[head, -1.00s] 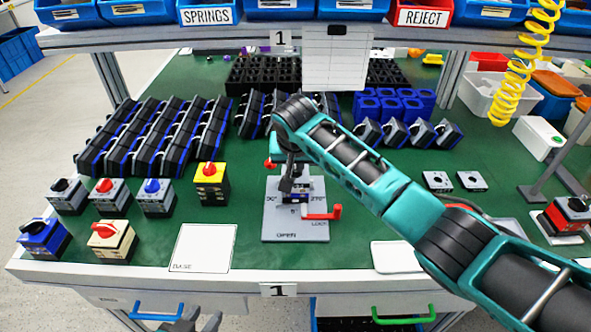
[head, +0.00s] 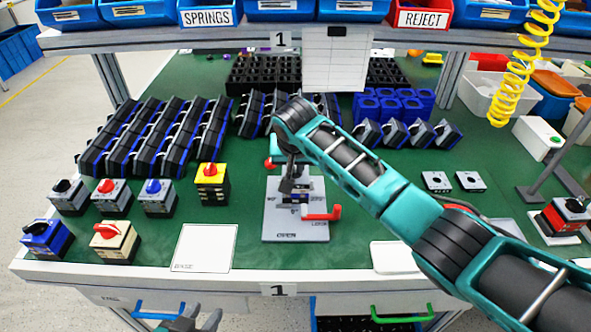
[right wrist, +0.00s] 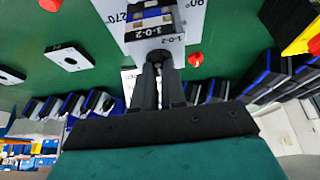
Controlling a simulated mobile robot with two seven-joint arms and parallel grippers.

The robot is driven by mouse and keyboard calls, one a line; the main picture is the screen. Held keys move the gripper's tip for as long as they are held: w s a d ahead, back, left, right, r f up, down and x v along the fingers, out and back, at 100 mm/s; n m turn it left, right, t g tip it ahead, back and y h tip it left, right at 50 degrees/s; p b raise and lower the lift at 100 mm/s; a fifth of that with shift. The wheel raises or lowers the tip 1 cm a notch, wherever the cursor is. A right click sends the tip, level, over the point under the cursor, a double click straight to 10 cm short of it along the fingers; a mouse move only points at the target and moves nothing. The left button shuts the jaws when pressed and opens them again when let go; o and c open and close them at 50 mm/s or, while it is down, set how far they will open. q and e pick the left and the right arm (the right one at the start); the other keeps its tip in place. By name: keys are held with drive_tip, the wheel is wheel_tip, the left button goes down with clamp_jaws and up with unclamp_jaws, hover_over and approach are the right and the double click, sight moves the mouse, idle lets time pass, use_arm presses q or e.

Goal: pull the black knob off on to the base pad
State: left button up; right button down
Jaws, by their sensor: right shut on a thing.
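My right gripper (head: 289,188) reaches down over the grey fixture plate (head: 282,230), which carries a small switch and a red lever (head: 322,214). In the right wrist view its dark fingers (right wrist: 157,78) are shut at the front of the switch body (right wrist: 152,22), beside a label reading 1-0-2. The white base pad (head: 205,247), marked BASE, lies bare to the left of the fixture. My left gripper (head: 192,320) is empty and open at the bottom edge, below the table front.
Switches with coloured knobs stand at left, including a yellow one with a red knob (head: 210,184) and a grey one with a black knob (head: 69,196). Racks of dark blocks (head: 150,140) fill the back. Green table shows between the pad and the fixture.

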sight(295, 171)
drive_tip(key=shift+s+f+p, duration=0.15)
drive_tip(key=shift+f+p, duration=0.05)
drive_tip(key=shift+p, duration=0.1)
idle(0.6)
drive_tip(key=shift+r, duration=4.5)
